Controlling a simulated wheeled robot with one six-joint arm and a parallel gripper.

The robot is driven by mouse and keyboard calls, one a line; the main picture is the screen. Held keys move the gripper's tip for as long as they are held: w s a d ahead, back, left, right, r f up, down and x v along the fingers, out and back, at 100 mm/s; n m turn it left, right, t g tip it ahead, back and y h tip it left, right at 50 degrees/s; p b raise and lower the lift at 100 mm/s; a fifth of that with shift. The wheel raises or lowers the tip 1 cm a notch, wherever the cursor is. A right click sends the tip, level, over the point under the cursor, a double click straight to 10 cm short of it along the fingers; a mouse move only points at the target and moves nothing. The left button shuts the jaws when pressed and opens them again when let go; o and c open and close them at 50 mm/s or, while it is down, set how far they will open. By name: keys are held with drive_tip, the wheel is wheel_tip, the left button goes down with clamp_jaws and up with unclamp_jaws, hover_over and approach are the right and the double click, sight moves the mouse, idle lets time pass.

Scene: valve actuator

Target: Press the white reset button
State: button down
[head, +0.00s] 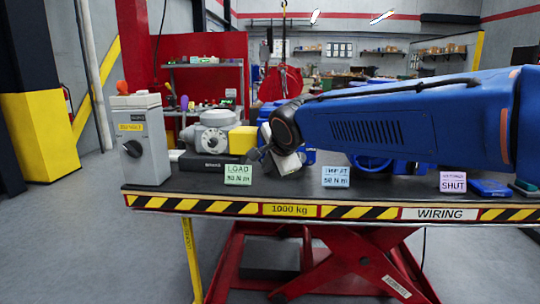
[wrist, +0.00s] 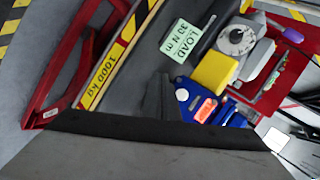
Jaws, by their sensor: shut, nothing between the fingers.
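A blue device (wrist: 228,116) shows in the wrist view with an orange label. A small white round spot (wrist: 182,95) on its near end looks like the white button, but its lettering cannot be read. In the head view my arm hides most of the blue device. My gripper (head: 256,154) is shut and empty, low over the table beside the yellow block (head: 242,139). In the wrist view my gripper (wrist: 165,97) is a dark wedge just left of the white spot. I cannot tell whether it touches the device.
A grey valve actuator with a round dial (head: 213,132) stands left of the yellow block. A grey box with a black knob (head: 141,138) stands at the table's left end. Label cards, including LOAD (head: 238,175), stand along the striped front edge (head: 290,210).

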drive_tip(key=w, duration=0.8)
drive_tip(key=shift+w, duration=0.25)
drive_tip(key=shift+w, duration=0.2)
idle(1.8)
drive_tip(key=shift+w, duration=0.25)
drive_tip(key=shift+w, duration=0.45)
idle(0.9)
drive_tip(key=shift+s, duration=0.9)
drive_tip(key=s, duration=0.5)
idle(0.5)
